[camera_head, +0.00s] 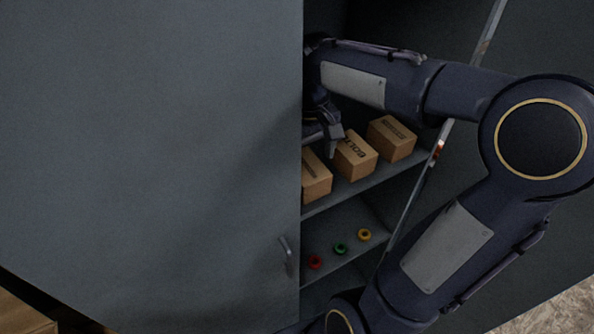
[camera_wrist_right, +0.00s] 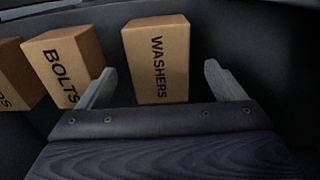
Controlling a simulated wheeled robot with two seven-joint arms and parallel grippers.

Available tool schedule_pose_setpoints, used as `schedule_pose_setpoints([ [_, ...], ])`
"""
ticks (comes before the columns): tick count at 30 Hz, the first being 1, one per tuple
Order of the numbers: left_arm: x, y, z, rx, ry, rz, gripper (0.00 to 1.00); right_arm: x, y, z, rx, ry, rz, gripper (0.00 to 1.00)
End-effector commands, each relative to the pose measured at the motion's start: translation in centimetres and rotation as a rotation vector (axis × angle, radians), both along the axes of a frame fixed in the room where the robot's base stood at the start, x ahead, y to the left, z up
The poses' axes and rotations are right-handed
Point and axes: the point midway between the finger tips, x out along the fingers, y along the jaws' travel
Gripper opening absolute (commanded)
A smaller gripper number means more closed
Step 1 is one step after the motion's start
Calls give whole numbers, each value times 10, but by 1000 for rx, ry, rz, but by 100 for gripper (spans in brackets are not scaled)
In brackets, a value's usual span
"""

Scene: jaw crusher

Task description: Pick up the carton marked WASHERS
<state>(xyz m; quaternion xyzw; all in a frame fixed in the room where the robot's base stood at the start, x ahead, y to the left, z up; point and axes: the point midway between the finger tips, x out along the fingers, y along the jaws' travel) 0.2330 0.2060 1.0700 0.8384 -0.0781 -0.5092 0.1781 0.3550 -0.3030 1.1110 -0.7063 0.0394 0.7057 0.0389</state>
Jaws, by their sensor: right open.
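The WASHERS carton (camera_wrist_right: 158,62) is a brown box with dark lettering. In the right wrist view it stands upright ahead, between the lines of my right gripper's fingers, with a gap on each side. My right gripper (camera_wrist_right: 160,70) is open and empty. In the head view this gripper (camera_head: 328,142) is inside the cabinet, above the carton row and partly hidden by the arm and door. The leftmost carton there (camera_head: 316,180) is partly covered by the door, and its label is unreadable. My left gripper is not in view.
The BOLTS carton (camera_wrist_right: 62,65) stands left of WASHERS, with another carton (camera_wrist_right: 12,75) beyond. A third carton (camera_head: 391,140) sits at the right of the shelf (camera_head: 385,172) in the head view. Small coloured rings (camera_head: 340,249) lie below. The grey door (camera_head: 150,150) blocks the left.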

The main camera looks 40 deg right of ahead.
Motion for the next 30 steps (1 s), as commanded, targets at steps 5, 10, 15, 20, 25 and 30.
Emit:
schedule_pose_setpoints([
  [5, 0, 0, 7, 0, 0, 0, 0, 2, 0, -25, 2, 6, -1, 89],
  [10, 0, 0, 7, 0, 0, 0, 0, 2, -1, -47, 0, 4, 0, 89],
  [15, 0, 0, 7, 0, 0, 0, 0, 3, 0, -51, 1, 0, 0, 89],
  [20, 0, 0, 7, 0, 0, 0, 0, 3, 0, -51, 1, -1, 0, 84],
  [25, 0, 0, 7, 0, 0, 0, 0, 3, 0, -50, 1, -1, 0, 62],
  [30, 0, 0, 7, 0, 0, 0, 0, 3, 0, -50, 1, -1, 0, 39],
])
